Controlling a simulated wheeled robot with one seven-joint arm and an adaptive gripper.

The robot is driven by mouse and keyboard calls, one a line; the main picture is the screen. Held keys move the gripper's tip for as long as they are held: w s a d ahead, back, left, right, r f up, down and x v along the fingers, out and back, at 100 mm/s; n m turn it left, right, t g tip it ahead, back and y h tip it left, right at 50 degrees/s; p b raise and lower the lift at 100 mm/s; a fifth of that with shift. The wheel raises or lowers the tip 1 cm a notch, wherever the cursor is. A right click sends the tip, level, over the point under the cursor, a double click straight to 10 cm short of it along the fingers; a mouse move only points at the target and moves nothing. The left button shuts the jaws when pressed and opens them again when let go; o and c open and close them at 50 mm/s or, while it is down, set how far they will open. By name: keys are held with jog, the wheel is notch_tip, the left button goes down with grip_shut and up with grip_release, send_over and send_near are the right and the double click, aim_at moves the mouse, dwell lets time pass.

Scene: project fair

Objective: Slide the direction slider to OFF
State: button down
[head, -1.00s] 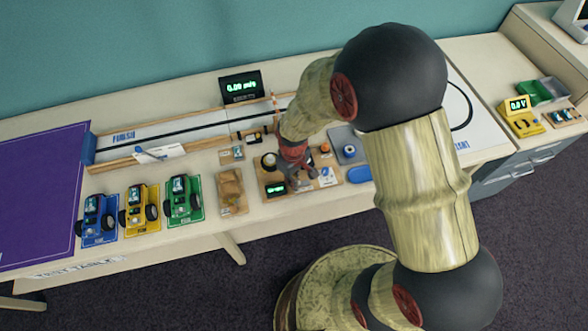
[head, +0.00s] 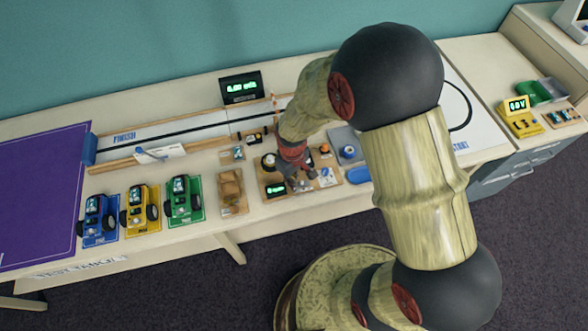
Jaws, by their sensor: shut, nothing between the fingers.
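The wooden control board (head: 269,196) lies on the table near its front edge, with a small green-lit display (head: 276,189) at its front left. Small parts and labels show on the board's right side. My gripper (head: 303,188) is shut and empty, pointing down over the middle of the board. The direction slider cannot be made out; my gripper and wrist cover part of the board. I cannot tell whether the fingertips touch anything.
Blue, yellow and green toy vehicles (head: 142,207) stand to the left, with a brown tray (head: 233,203) nearer the board. A track (head: 180,138) and a display (head: 242,87) lie behind. A grey tray (head: 346,134) and a blue pad (head: 358,175) sit to the right.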

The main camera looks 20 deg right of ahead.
notch_tip(320, 180, up, 7)
jog(key=p, duration=0.5)
jog(key=shift+f, duration=0.15)
dwell(0.4)
jog(key=s+d+r+m+t, duration=0.2)
jog(key=s+r, duration=0.2)
jog(key=r, duration=0.7)
jog(key=s+d+r+m+t, duration=0.1)
jog(key=s+r, duration=0.4)
jog(key=r, duration=0.6)
jog(key=s+d+r+m+t, duration=0.2)
jog(key=s+d+r+m, duration=0.1)
jog(key=r, duration=0.8)
jog(key=shift+s+d+r+t, duration=0.3)
jog(key=shift+s+d, duration=0.2)
jog(key=shift+s, duration=0.45)
